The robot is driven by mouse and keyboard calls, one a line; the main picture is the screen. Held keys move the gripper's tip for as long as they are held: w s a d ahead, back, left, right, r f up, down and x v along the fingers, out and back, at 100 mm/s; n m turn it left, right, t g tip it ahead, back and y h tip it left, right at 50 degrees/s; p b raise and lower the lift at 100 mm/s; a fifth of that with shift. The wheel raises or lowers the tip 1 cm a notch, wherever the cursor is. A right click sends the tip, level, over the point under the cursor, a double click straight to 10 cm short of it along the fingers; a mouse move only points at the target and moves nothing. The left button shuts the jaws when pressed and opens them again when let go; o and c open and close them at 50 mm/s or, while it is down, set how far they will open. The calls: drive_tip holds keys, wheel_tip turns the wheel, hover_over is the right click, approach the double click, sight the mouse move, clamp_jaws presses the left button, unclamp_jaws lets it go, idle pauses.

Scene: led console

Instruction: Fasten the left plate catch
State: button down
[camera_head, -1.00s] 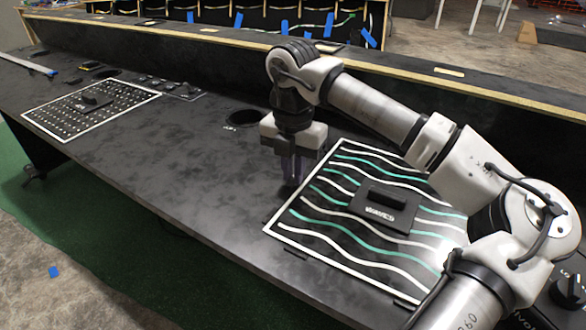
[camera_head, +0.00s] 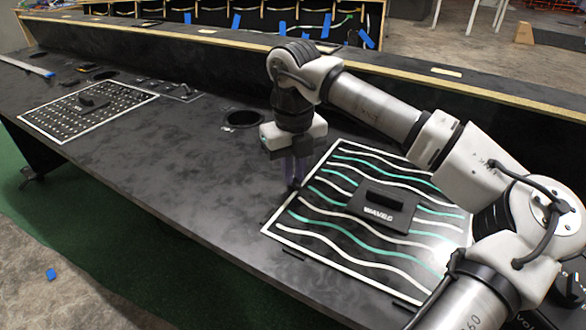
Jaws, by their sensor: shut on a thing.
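The wave-striped plate (camera_head: 330,222) lies flat on the black console, with a white border, white and green wavy lines and a dark handle block marked WAVES (camera_head: 382,205). My gripper (camera_head: 296,182) points down at the plate's left edge, with its fingers close to the console surface. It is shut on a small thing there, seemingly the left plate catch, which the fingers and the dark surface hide. I cannot make out the catch's shape or whether it lies over the plate's edge.
A dotted plate (camera_head: 65,118) with a white border lies at the far left. A round hole (camera_head: 243,118) is in the console behind my gripper. Small dark tabs show along the wave plate's front edge. A raised wood-edged ledge runs behind.

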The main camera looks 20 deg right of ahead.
sight(295, 177)
drive_tip(key=n, duration=0.6)
drive_tip(key=shift+w+d, duration=0.1)
drive_tip(key=shift+d, duration=0.05)
drive_tip(key=shift+n, duration=0.4)
drive_tip(key=c, duration=1.5)
unclamp_jaws()
drive_tip(key=shift+o, duration=0.2)
wheel_tip(295, 177, up, 14)
drive_tip(key=p, duration=0.2)
